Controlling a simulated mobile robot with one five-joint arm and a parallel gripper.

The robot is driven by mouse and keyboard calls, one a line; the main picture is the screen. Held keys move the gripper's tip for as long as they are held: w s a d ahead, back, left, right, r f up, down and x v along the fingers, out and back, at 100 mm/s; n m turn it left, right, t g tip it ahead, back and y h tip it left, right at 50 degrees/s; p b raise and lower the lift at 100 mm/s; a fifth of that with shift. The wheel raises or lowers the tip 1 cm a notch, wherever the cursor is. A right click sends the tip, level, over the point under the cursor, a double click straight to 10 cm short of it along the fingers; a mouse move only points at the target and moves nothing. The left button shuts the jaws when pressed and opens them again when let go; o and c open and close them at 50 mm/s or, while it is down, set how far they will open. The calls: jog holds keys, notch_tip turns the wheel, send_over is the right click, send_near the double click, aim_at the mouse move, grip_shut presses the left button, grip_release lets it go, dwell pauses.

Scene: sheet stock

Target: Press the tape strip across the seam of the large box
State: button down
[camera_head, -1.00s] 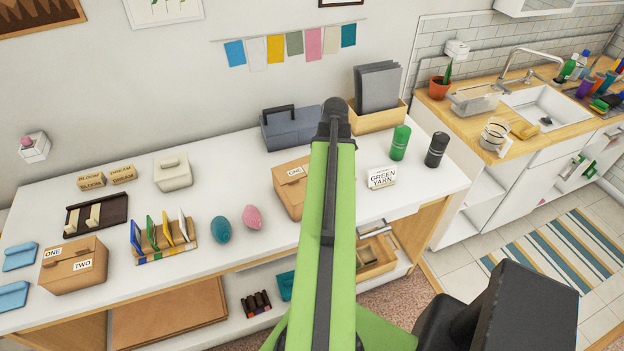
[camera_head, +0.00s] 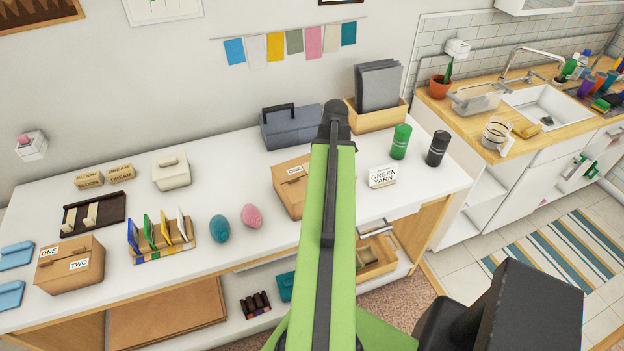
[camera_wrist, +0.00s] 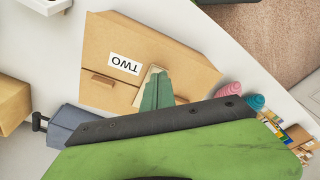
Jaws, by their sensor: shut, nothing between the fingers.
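The large box (camera_wrist: 185,60) is brown card and fills the middle of the wrist view, with a "TWO" label. In the head view the box (camera_head: 287,190), with a "ONE" label, is partly hidden behind my green arm. A short darker brown strip (camera_wrist: 103,80) lies on the box beside the label; I cannot tell whether it is flat against the card. My gripper (camera_wrist: 156,88) is shut and empty, over the box near the label; contact cannot be told. The gripper is hidden in the head view.
A smaller brown box (camera_head: 60,276) stands at the table's left.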

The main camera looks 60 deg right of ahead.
notch_tip(320, 180, up, 9)
jog(key=p, duration=0.9)
dwell(0.4)
